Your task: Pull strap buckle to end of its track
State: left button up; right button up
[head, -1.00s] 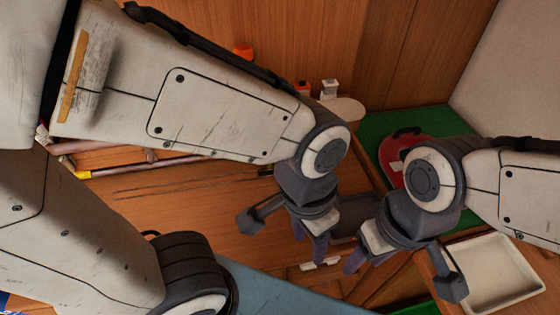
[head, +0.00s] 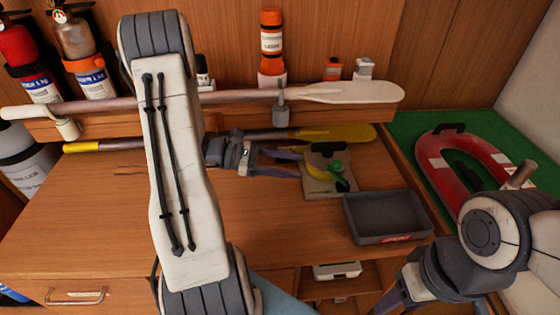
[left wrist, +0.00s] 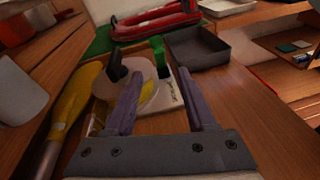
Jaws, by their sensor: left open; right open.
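A tan board (head: 316,184) lies on the wooden bench with a yellow strap (head: 318,174), a green piece (head: 337,168) and a black piece (head: 325,149) on it. In the left wrist view, the green piece (left wrist: 158,56) and black piece (left wrist: 116,66) stand up from the board. I cannot tell which is the buckle. My left gripper (head: 300,162) is open and empty, its purple fingers pointing at the board's left edge. In the left wrist view, the fingertips (left wrist: 160,74) lie either side of the strap. My right gripper (head: 388,300) is low at the right, apart from the board, partly cut off.
A dark grey tray (head: 352,234) sits right of the board. A yellow-bladed paddle (head: 350,134) lies behind, and another paddle (head: 350,93) hangs on the rail above.

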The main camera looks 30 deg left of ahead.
aim_at(280, 161)
pick_arm(q)
jog(key=a+f+n+t+y, duration=0.1)
jog(key=a+n+t, duration=0.1)
jog(key=a, duration=0.2)
jog(key=a+f+n+t+y+b, duration=0.1)
jog(key=a+f+n+t+y, duration=0.1)
jog(key=a, duration=0.3)
jog(key=a+f+n+t+y, duration=0.1)
jog(key=a+f+n+t, duration=0.1)
jog(key=a+n+t, duration=0.1)
jog(key=shift+s+a+b, duration=0.35)
jog(key=shift+a+b, duration=0.05)
jog(key=shift+a, duration=0.25)
jog(key=shift+w+y, duration=0.15)
jog(key=shift+y, duration=0.15)
jog(key=x, duration=0.9)
jog(key=shift+w+d+r+b, duration=0.15)
jog(key=shift+w+b, duration=0.15)
jog(key=shift+w, duration=0.1)
pick_arm(e)
notch_tip(280, 161, down, 4)
jog(key=shift+r, duration=0.25)
pick_arm(q)
grip_shut()
jog(key=shift+d, duration=0.2)
